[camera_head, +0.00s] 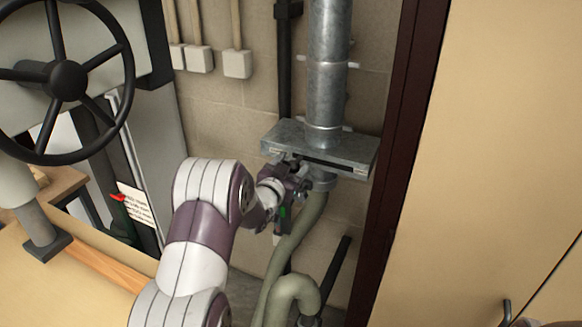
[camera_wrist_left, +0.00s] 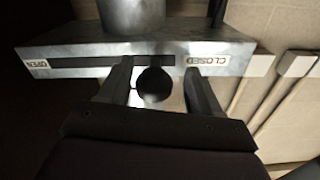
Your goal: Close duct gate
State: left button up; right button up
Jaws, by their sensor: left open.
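The duct gate is a flat grey metal box (camera_head: 350,158) around the round metal duct (camera_head: 328,75). In the left wrist view, the box front (camera_wrist_left: 80,63) has a dark slot, with an OPEN label (camera_wrist_left: 39,64) at the left end and a CLOSED label (camera_wrist_left: 208,60) at the right. A dark round knob (camera_wrist_left: 153,84) shows in front of the slot's right part. My left gripper (camera_head: 293,170) is at the box's front left. Its open fingers (camera_wrist_left: 157,72) stand on either side of the knob; contact is unclear. My right gripper is not in view.
A flexible hose (camera_head: 298,240) hangs below the box, near my left gripper. A dark red post (camera_head: 405,150) and a tan panel (camera_head: 500,150) stand to the right. A black handwheel (camera_head: 68,80) is at the upper left. White wall boxes (camera_head: 237,64) are behind.

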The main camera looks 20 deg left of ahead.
pick_arm(q)
jog(key=shift+s, duration=0.25)
jog(key=s+b, duration=0.3)
jog(key=s, duration=0.9)
jog(key=shift+a, duration=0.25)
jog(key=shift+s, duration=0.1)
